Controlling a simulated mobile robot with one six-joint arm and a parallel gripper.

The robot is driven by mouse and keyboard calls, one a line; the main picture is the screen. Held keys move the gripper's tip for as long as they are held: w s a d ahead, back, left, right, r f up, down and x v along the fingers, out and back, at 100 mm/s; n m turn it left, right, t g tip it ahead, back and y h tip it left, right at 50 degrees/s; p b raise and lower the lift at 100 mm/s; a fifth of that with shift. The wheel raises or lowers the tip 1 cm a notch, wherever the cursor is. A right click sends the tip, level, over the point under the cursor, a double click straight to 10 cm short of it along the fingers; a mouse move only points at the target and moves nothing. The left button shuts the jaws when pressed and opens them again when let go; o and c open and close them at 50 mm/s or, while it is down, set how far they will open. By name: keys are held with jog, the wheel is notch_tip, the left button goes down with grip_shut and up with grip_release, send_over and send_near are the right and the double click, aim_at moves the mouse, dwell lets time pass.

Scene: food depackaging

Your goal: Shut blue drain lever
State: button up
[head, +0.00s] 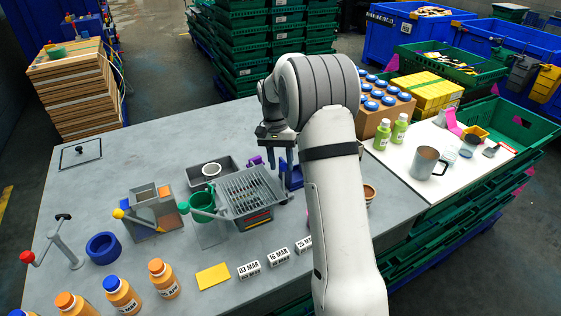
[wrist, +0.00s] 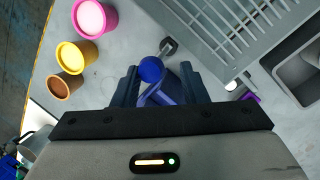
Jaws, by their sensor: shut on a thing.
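The blue drain lever shows in the wrist view as a round blue knob (wrist: 151,69) on a short metal arm (wrist: 168,47) beside the grey slatted drain basket (wrist: 222,40). My gripper (wrist: 158,82) has its two dark fingers on either side of the knob, shut on it. In the head view my gripper (head: 279,160) points down at the right side of the drain basket (head: 252,190), and the knob cannot be made out there.
Pink (wrist: 95,18), yellow (wrist: 70,57) and brown (wrist: 64,86) cups stand nearby. A green strainer (head: 203,202) and a grey tray (head: 195,174) are left of the basket. Date blocks (head: 278,257) stand in front. The table's back left is mostly clear.

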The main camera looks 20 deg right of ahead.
jog(key=shift+w+r, duration=0.1)
jog(key=b+v, duration=0.1)
jog(key=v, duration=0.6)
jog(key=shift+r, duration=0.3)
jog(key=s+a+r+n+t, duration=0.1)
jog(key=s+r+n+t, duration=0.1)
jog(key=s+r, duration=0.35)
jog(key=s+a+r+n+t, duration=0.1)
jog(key=s+a+r, duration=0.1)
jog(key=s, duration=0.7)
jog(key=s+f+n+t, duration=0.1)
jog(key=s+f+n, duration=0.1)
jog(key=s, duration=0.7)
jog(key=s+a+f+n+t, duration=0.1)
jog(key=s+f+n+t, duration=0.1)
jog(key=s, duration=0.7)
jog(key=shift+a+f+y, duration=0.2)
jog(key=shift+f+y, duration=0.1)
jog(key=shift+f, duration=0.1)
